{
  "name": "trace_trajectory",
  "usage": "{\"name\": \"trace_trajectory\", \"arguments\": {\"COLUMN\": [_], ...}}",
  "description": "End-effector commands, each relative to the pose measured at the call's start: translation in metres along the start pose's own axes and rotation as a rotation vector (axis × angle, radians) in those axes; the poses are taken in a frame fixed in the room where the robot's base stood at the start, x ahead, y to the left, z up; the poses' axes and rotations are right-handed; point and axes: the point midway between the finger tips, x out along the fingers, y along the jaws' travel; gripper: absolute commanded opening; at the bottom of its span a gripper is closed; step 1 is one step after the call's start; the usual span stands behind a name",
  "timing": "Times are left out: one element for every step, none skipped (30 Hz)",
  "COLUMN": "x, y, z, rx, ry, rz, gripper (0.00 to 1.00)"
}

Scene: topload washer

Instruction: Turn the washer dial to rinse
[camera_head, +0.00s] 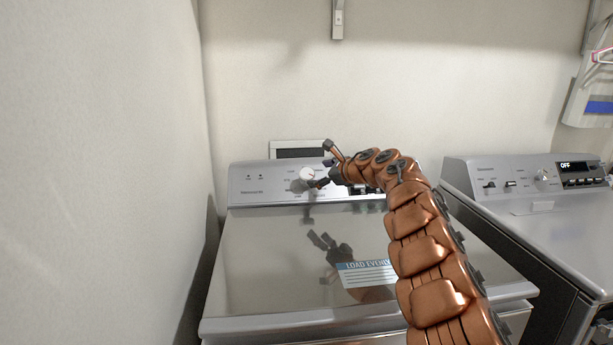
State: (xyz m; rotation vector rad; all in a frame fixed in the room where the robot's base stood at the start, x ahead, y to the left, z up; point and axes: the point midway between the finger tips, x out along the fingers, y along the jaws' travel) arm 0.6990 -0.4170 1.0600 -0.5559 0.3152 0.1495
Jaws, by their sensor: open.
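The washer (262,262) stands in front of me with its glossy lid shut. Its control panel (250,183) runs along the back edge. The round white dial (307,174) is on this panel, with small labels around it that are too small to read. My gripper (322,164) is open, just to the right of the dial, with one finger above and one lower near the dial's lower right. I cannot tell whether a finger touches the dial. My gripper and copper-coloured arm hide the right part of the panel.
A second machine (540,215) with its own knob and a display reading OFF stands at the right. A wall is close on the left. A label (362,277) lies on the washer lid, which mirrors my gripper. A wall bracket hangs above.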

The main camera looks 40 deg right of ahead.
Motion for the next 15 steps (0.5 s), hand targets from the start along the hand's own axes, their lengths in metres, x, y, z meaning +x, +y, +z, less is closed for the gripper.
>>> {"name": "trace_trajectory", "arguments": {"x": [0.004,0.007,0.011,0.013,0.016,0.019,0.022,0.024,0.027,0.03,0.032,0.036,0.038,0.041,0.045], "y": [0.0,0.0,0.0,0.0,0.0,0.001,0.001,0.0,0.0,0.0,0.0,0.0,0.0,0.001,0.002], "z": [0.002,0.002,0.002,0.002,0.002,0.002,0.003,0.003,0.003,0.003,0.003,0.003,0.003,0.003,0.003], "rx": [0.002,0.003,0.004,0.004,0.004,0.004,0.003,0.003,0.003,0.003,0.005,0.005,0.005,0.005,0.004], "ry": [-0.003,-0.003,-0.004,-0.003,-0.003,-0.003,-0.003,-0.003,-0.004,-0.004,-0.004,-0.004,-0.004,-0.004,-0.003], "rz": [0.003,0.002,0.002,0.002,0.002,0.002,0.002,0.002,0.002,0.002,0.002,0.003,0.003,0.004,0.004], "gripper": [0.81,0.81,0.81,0.81,0.81,0.81,0.81,0.81,0.81,0.81,0.81,0.81,0.81,0.81,0.81]}}
